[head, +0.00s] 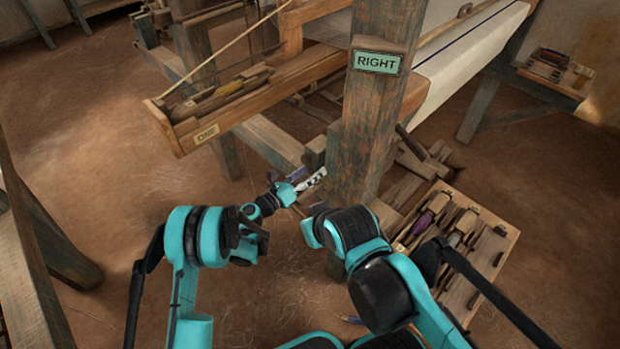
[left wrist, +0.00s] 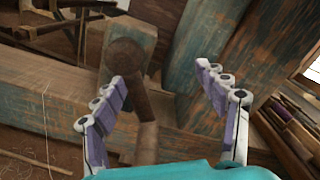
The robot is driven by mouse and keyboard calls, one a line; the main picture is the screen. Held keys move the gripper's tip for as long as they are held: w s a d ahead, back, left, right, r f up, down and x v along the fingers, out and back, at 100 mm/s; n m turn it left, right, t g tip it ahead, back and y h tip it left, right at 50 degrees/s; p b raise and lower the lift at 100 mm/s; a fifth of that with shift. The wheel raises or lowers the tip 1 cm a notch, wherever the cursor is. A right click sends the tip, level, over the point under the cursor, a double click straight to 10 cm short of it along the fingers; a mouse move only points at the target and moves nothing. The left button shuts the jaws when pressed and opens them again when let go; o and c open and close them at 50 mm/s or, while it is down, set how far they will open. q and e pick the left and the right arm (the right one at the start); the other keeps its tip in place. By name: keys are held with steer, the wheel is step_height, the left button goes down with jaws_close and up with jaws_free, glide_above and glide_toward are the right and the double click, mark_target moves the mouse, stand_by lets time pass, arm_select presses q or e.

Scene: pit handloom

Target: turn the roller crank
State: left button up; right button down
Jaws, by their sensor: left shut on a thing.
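The roller crank shows in the left wrist view as a dark round hub (left wrist: 125,54) on a wooden beam end, with a dark arm and a lighter brown handle (left wrist: 147,140) running down between my fingers. My left gripper (head: 309,181) is beside the post marked RIGHT in the head view. In the head view the crank is mostly hidden by the gripper and post. My right gripper is hidden behind its arm.
The post (head: 372,120) with its RIGHT sign (head: 376,62) stands close to my left gripper. A wooden tool tray (head: 500,255) lies to the right. A long box marked ONE (head: 207,133) is at upper left. Bare floor (head: 90,150) is open at left.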

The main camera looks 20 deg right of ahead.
arm_select(q)
steer(key=shift+o, duration=0.7)
steer(key=shift+d+r, duration=0.15)
steer(key=shift+r, duration=0.4)
steer(key=shift+s+f, duration=0.15)
steer(key=shift+a+f, duration=0.1)
steer(key=shift+a, duration=0.3)
steer(key=shift+c, duration=0.9)
steer(key=shift+s+a+r, duration=0.2)
steer(key=shift+s+a, duration=0.2)
steer(key=shift+a, duration=0.2)
steer(key=shift+s+a+r, duration=0.15)
steer(key=shift+s+a, duration=0.2)
steer(key=shift+a, duration=0.2)
steer(key=shift+a+f, duration=0.25)
steer(key=shift+a, duration=0.25)
steer(key=shift+v, duration=2.45)
steer(key=shift+s, duration=0.1)
